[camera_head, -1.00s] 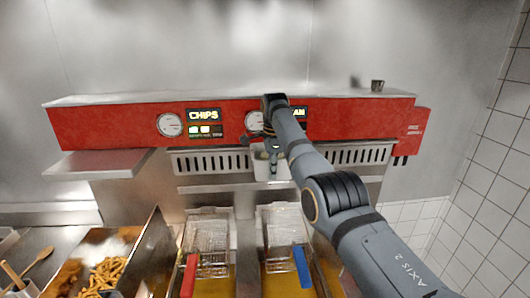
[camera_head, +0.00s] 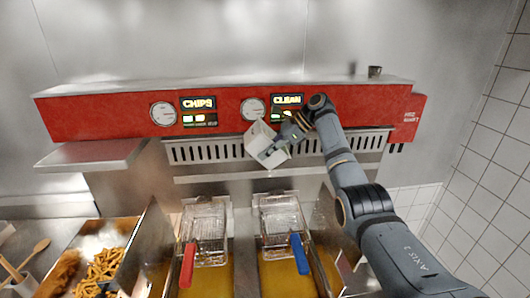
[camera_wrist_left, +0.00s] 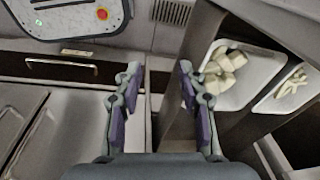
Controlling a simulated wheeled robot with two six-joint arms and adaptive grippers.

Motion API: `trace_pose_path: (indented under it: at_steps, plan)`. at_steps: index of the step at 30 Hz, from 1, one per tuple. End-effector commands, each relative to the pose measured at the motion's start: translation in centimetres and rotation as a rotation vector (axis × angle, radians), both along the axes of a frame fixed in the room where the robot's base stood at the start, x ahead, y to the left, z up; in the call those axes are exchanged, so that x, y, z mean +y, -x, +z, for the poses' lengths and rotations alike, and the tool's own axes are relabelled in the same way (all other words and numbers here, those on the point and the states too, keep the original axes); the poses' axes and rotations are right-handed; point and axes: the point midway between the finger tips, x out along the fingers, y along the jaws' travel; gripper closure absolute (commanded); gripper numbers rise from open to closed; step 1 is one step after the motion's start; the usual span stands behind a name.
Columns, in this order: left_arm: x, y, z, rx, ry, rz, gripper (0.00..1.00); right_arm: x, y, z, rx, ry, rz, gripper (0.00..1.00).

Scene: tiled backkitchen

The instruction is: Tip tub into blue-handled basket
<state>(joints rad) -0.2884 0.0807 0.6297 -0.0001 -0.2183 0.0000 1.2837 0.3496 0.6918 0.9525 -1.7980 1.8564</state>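The white tub (camera_head: 262,146) is in the head view, tilted, held above the right-hand fryer well. My right gripper (camera_head: 282,143) is shut on its right side. The tub's contents cannot be made out. The blue-handled basket (camera_head: 280,214) is a wire basket below the tub, over yellow oil, with its blue handle (camera_head: 300,254) pointing toward me. No food shows in it. My left gripper (camera_wrist_left: 158,90) shows only in the left wrist view, open and empty, fingers apart.
A red-handled basket (camera_head: 205,225) sits in the fryer well to the left. A metal tray of fried food (camera_head: 102,265) stands at the lower left. The red control panel (camera_head: 345,120) runs behind the tub. The left wrist view shows white tubs with pale pieces (camera_wrist_left: 225,65).

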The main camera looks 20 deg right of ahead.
Motion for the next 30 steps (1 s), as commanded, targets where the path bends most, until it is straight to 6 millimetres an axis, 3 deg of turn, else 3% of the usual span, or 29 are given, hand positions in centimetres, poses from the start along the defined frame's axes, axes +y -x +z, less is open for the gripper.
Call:
trace_pose_path:
  at_steps: [1, 3, 8, 18, 24, 30]
  plan:
    - [0.0, 0.3, 0.0, 0.005, 0.0, 0.0, 0.6, -0.4, 0.1, -0.4, -0.016, -0.069, -0.004, 1.0]
    - [0.1, 0.8, -2.4, 0.012, -0.001, 0.0, 0.6, -0.3, 0.0, -1.3, -0.038, -0.138, -0.001, 1.0]
    - [0.1, 1.9, -5.6, 0.029, -0.001, 0.001, 0.6, -0.7, 0.2, -1.5, -0.072, -0.263, 0.0, 1.0]
    - [0.0, 1.7, -11.9, 0.026, -0.001, 0.001, 0.6, -2.0, 0.5, -2.0, -0.139, -0.517, 0.001, 1.0]
    - [-0.1, 1.5, -13.2, 0.023, 0.001, 0.002, 0.6, -4.0, 1.0, -1.3, -0.21, -0.808, -0.001, 1.0]
    - [-0.1, 1.5, -14.5, 0.022, 0.001, 0.001, 0.6, -5.2, 1.4, -0.3, -0.256, -0.972, 0.002, 1.0]
